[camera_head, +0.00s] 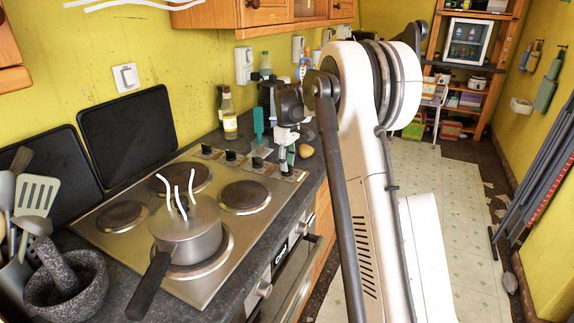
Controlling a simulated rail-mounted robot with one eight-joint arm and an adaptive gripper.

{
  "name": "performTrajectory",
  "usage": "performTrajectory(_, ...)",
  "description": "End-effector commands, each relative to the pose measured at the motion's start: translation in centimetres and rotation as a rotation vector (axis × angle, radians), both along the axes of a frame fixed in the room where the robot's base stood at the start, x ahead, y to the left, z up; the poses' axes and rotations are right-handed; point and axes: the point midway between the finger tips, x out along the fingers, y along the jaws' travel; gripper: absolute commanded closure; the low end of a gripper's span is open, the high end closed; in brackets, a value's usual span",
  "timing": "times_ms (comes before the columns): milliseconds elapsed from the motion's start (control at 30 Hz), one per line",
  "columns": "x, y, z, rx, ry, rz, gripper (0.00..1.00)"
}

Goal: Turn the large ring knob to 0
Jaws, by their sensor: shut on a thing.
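The stovetop (205,215) has a row of several small black knobs along its right edge, each on a light strip. Three of them show clearly: one knob (207,149), one knob (231,155) and one knob (257,163). My gripper (285,160) points down at the nearest end of this row and is shut on the knob (285,169) there. The fingers cover most of that knob, so its pointer and setting cannot be read. The markings beside the knobs are too small to tell which one is labelled the large ring.
A steaming saucepan (188,238) stands on the front ring, its handle toward the front edge. Behind the knobs are a bottle (229,115), a teal brush (258,124) and other bottles. A mortar (68,285) and utensils stand at left.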

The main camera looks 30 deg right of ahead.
Motion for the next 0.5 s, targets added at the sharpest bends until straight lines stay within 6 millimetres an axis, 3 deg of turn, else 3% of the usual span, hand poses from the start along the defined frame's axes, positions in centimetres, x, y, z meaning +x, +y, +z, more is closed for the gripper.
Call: performTrajectory(500, 0.03, -0.01, 0.04, 0.000, -0.001, 0.150, 1.00)
